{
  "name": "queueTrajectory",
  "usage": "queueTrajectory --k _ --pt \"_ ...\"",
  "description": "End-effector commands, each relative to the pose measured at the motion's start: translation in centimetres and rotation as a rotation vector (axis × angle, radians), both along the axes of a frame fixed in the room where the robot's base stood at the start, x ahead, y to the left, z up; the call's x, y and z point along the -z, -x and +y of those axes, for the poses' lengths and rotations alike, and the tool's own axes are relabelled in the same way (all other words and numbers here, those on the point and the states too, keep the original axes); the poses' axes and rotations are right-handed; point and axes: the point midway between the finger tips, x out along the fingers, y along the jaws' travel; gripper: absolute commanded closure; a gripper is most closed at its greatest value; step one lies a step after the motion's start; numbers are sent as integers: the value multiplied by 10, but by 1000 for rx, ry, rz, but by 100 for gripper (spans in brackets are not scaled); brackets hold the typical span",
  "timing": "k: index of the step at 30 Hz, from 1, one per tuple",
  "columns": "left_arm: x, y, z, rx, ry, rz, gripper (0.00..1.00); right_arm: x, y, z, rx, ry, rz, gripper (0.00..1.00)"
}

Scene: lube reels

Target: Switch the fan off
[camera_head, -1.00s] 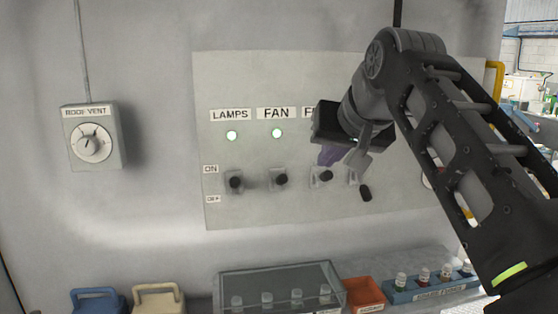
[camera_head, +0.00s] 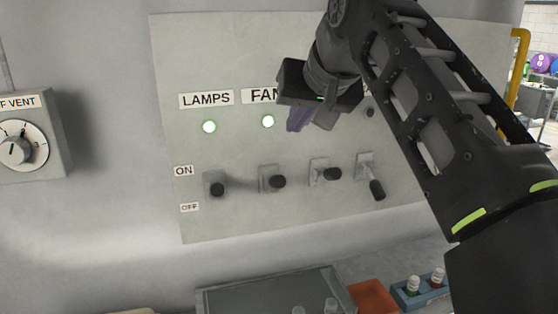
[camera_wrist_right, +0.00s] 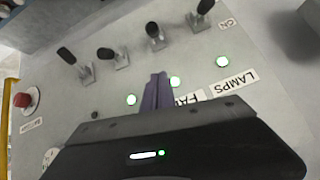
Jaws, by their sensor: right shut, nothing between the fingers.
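The fan lever (camera_head: 277,181) is the second from the left on the pale switch panel (camera_head: 240,220), below the partly hidden FAN label (camera_head: 263,95) and a lit green lamp (camera_head: 268,121). Its black knob sticks out toward me, much like the two levers beside it. My right gripper (camera_head: 298,117), with purple fingers, is shut and empty, in front of the panel right of the fan lamp and above the levers, apart from the fan lever. My left gripper is out of view.
The lamps lever (camera_head: 216,188) is left of the fan lever, a third lever (camera_head: 328,174) right of it. A fourth lever (camera_head: 376,188) hangs down. A red button (camera_wrist_right: 23,100) shows in the wrist view. A grey case (camera_head: 250,293) and orange tray (camera_head: 372,295) lie below.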

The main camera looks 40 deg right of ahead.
Motion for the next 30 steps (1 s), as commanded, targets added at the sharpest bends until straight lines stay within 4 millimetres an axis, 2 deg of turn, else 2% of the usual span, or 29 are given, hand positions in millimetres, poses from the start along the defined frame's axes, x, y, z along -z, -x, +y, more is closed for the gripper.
queueTrajectory --k 5,11,23,27,30 --pt "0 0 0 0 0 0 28 3 -3 -1 0 0 1 100" --pt "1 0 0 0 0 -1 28 17 -16 -5 2 0 2 100" --pt "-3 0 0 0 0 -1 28 69 -69 -20 1 -2 4 100" --pt "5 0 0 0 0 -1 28 90 -61 -12 1 2 1 100" --pt "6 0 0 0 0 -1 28 98 -57 -8 0 1 1 100"
